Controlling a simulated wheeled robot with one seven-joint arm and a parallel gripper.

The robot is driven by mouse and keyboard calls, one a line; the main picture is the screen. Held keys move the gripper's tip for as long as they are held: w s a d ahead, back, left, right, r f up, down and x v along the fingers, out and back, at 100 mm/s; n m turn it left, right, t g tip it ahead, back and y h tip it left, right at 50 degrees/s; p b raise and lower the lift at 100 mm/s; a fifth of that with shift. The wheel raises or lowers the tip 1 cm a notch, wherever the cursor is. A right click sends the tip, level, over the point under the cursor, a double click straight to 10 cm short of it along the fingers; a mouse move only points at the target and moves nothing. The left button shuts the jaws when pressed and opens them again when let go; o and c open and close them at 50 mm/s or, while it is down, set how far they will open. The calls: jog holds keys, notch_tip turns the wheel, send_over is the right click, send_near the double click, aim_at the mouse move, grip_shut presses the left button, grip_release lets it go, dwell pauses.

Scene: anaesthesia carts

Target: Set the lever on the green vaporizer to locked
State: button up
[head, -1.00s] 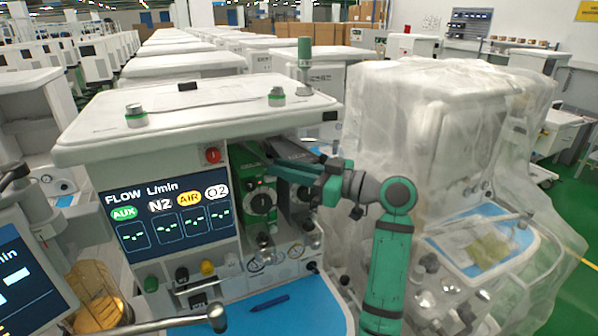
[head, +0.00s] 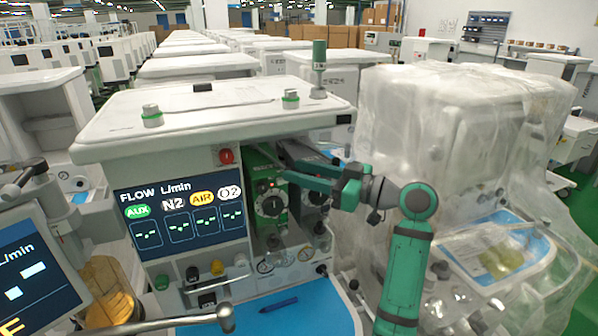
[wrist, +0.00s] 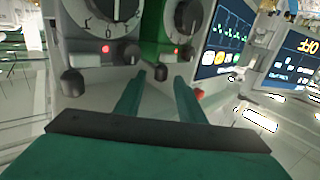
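The green vaporizer (head: 258,165) stands right of the flow screen, with a dark round dial (head: 272,205) on its front. My gripper (head: 284,176) reaches in from the right at the vaporizer's upper front. The lever's exact setting is not clear.
A grey-black vaporizer (head: 312,190) stands close on the right; its own lever knob (wrist: 72,82) shows in the wrist view. The cart top (head: 210,115) overhangs above. A blue mat (head: 310,305) with a pen lies below. A plastic-covered cart (head: 430,130) stands at right.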

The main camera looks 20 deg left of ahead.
jog(key=s+d, duration=0.2)
jog(key=d, duration=0.7)
jog(key=shift+d, duration=0.25)
jog(key=shift+w, duration=0.15)
